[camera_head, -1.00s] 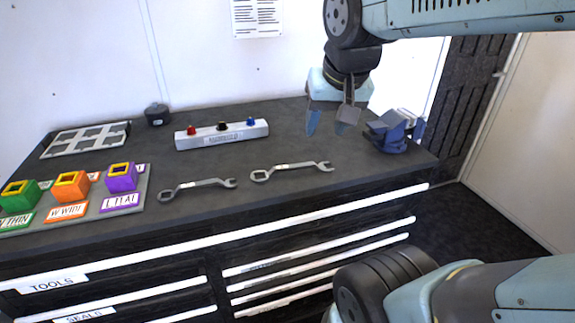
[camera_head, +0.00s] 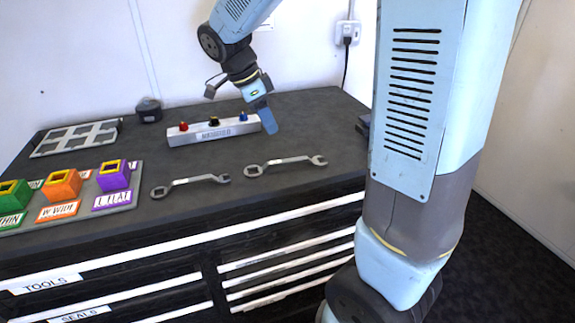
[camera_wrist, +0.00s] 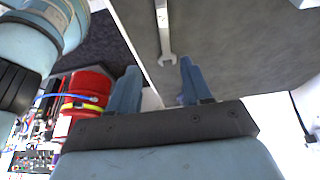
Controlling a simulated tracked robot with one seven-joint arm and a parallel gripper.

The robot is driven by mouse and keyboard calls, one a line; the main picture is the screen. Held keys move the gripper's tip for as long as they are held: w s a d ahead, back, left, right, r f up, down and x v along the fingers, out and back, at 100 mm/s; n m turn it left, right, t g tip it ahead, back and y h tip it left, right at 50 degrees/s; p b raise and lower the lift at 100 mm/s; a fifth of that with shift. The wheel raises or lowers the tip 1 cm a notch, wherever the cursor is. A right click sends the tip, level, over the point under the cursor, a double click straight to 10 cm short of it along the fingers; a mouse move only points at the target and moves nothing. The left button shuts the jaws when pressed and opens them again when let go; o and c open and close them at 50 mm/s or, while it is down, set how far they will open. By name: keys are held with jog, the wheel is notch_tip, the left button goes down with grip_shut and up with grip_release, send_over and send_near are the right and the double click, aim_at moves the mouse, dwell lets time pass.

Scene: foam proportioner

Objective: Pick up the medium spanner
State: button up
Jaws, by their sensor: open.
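Two metal spanners lie flat on the dark bench top in the head view: a left spanner (camera_head: 190,184) and a right spanner (camera_head: 285,166). I cannot tell by size which is the medium one. My gripper (camera_head: 268,118) is above the bench, behind the right spanner in the picture, close to the right end of the button block. In the wrist view my gripper (camera_wrist: 157,85) has its two fingers apart with nothing between them. A spanner (camera_wrist: 163,30) shows beyond the fingertips, its open-jaw end towards the gap; I cannot tell which one it is.
The white button block (camera_head: 215,132) stands behind the spanners. Coloured sockets (camera_head: 62,184) on a board are at the left, with a grey grid tray (camera_head: 75,138) behind. A vice (camera_head: 363,125) is mostly hidden by my arm. A red object (camera_wrist: 90,95) shows in the wrist view.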

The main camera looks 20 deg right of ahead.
send_over(286, 160)
jog(key=a, duration=0.2)
jog(key=shift+m, duration=0.3)
jog(key=f, duration=0.8)
jog(key=shift+s+a+f, duration=0.1)
jog(key=shift+s+f, duration=0.1)
jog(key=shift+f, duration=0.05)
jog(key=shift+x, duration=2.5)
jog(key=shift+w, duration=0.2)
jog(key=shift+c, duration=0.3)
grip_shut()
